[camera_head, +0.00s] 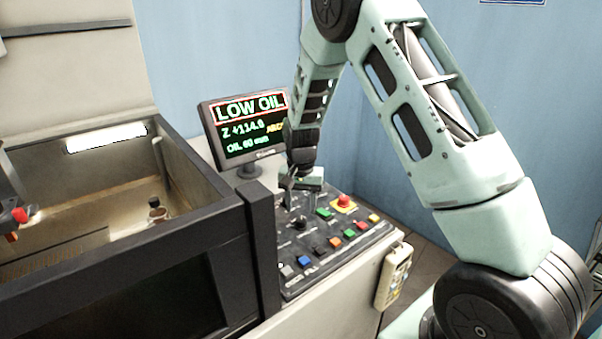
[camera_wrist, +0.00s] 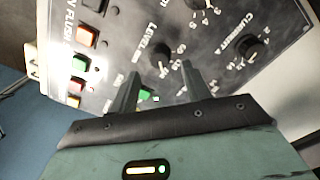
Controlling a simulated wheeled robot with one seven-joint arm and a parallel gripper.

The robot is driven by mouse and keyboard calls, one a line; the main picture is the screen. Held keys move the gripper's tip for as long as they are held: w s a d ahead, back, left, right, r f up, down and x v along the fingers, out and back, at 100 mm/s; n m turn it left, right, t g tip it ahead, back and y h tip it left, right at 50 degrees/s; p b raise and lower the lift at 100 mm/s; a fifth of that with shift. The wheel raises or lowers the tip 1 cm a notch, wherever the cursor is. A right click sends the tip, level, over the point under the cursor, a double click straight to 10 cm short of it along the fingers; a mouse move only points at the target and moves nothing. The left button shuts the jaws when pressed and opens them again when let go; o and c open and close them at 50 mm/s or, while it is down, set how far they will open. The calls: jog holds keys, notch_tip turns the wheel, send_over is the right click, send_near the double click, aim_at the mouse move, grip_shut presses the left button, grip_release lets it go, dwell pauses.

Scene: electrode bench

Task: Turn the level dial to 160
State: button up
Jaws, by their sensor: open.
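The control panel (camera_head: 318,262) slopes below the monitor in the head view. In the wrist view, the level dial (camera_wrist: 160,54) is a dark round knob beside the printed word LEVEL. Its pointer setting is too small to read. My gripper (camera_wrist: 157,74) is open, with its two fingers apart and their tips near the level dial. Nothing is between the fingers that I can see as held, and contact with the dial cannot be told. In the head view, my gripper (camera_head: 303,186) hangs over the back part of the panel and hides what lies beneath it.
The monitor (camera_head: 245,122) shows LOW OIL in a red frame and an oil reading in mm. A current dial (camera_wrist: 251,45) sits right of the level dial in the wrist view. Coloured buttons and a red emergency stop (camera_head: 344,201) stand close by. The tank wall (camera_head: 262,250) rises left of the panel.

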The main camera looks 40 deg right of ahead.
aim_at(302, 219)
notch_tip(302, 219, up, 13)
jog(key=b, duration=0.2)
jog(key=shift+s, duration=0.15)
dwell(0.5)
